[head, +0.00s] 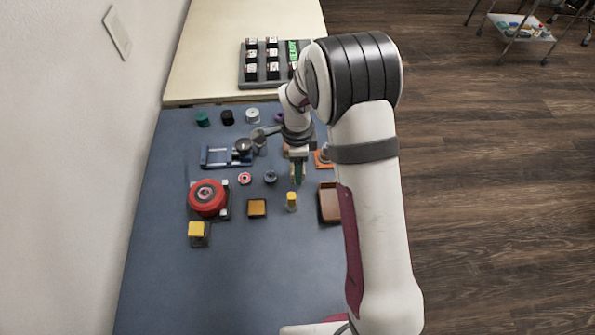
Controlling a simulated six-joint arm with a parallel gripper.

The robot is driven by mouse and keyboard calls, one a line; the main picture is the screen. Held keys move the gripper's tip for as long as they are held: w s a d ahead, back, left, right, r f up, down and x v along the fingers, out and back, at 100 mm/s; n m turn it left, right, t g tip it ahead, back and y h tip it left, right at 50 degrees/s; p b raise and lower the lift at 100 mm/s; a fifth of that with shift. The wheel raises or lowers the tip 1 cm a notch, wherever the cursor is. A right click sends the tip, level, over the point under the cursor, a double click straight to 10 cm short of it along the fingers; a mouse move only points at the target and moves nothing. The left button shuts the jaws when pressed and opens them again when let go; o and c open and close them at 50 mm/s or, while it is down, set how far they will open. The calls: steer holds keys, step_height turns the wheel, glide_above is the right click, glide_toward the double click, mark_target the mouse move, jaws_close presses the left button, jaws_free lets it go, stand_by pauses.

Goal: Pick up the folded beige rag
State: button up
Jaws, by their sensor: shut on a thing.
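My gripper (298,160) points down over the right part of the blue-grey mat, behind my arm's forearm. It is shut on a thin dark green piece (299,174), which hangs upright below the jaws. The piece is small in this view and its exact kind is hard to tell. I cannot make out a folded beige rag; part of the mat is hidden behind my arm.
On the mat (160,270) are a red round spool (207,197), a yellow block (197,231), an amber square (257,208), a small yellow-topped bottle (292,201), a brown tray (328,203) and a blue fixture (215,157). A keyed rack (262,62) stands behind. The mat's front left is clear.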

steer(key=s+d+r, duration=0.4)
steer(key=d+r, duration=0.3)
steer(key=d, duration=0.4)
steer(key=shift+s+r, duration=0.2)
steer(key=shift+r, duration=0.2)
